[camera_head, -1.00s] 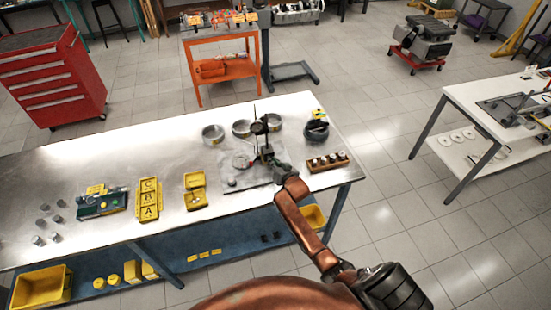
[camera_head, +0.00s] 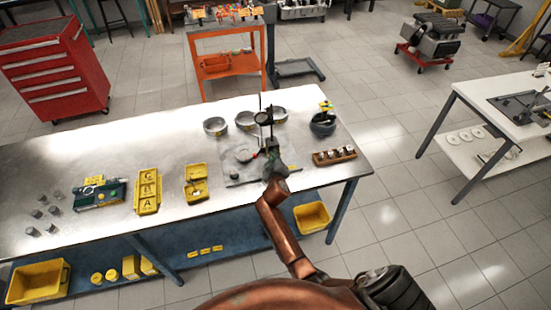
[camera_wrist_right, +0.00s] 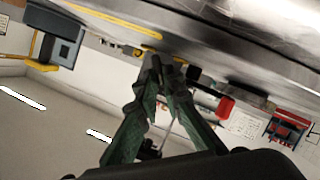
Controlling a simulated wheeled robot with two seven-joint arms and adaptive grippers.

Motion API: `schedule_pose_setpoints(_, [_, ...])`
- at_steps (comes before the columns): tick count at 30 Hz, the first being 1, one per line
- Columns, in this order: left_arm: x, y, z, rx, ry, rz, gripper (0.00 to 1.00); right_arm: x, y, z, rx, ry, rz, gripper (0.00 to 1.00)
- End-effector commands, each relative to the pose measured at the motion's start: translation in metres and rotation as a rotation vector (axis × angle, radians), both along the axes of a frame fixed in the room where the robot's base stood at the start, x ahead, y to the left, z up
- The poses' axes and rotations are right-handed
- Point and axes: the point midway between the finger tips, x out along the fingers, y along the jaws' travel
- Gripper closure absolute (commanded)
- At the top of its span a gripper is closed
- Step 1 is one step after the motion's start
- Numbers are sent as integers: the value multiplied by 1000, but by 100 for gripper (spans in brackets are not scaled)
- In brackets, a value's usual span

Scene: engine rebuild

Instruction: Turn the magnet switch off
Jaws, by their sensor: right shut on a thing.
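The dial gauge stand (camera_head: 263,118) stands upright on a grey plate (camera_head: 238,178) on the steel table. My right gripper (camera_head: 270,152) is at the low part of the stand, hiding most of its base. A small red tip (camera_head: 255,155) shows just left of the gripper. In the right wrist view, the fingertips (camera_wrist_right: 163,62) are closed together, with a dark part at the tips. A dark stem with a red end (camera_wrist_right: 226,107) sticks out beside them; this looks like the magnet switch. The exact grip is hidden. My left gripper is in neither view.
Several metal rings (camera_head: 215,126) lie behind the plate. Yellow trays (camera_head: 147,191) lie left. The table's front edge is close below my arm.

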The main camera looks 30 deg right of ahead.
Motion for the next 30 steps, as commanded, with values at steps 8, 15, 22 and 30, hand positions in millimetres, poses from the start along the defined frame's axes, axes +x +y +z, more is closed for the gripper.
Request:
schedule_pose_setpoints(8, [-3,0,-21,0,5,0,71,-1,1,-8,-126,37,-2,100])
schedule_pose_setpoints(15, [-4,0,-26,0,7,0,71,-1,0,-6,-171,48,-3,100])
schedule_pose_setpoints(22, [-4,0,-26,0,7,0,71,-1,0,-5,-178,50,-4,100])
schedule_pose_setpoints(30, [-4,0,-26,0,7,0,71,-1,0,-5,-178,49,-4,87])
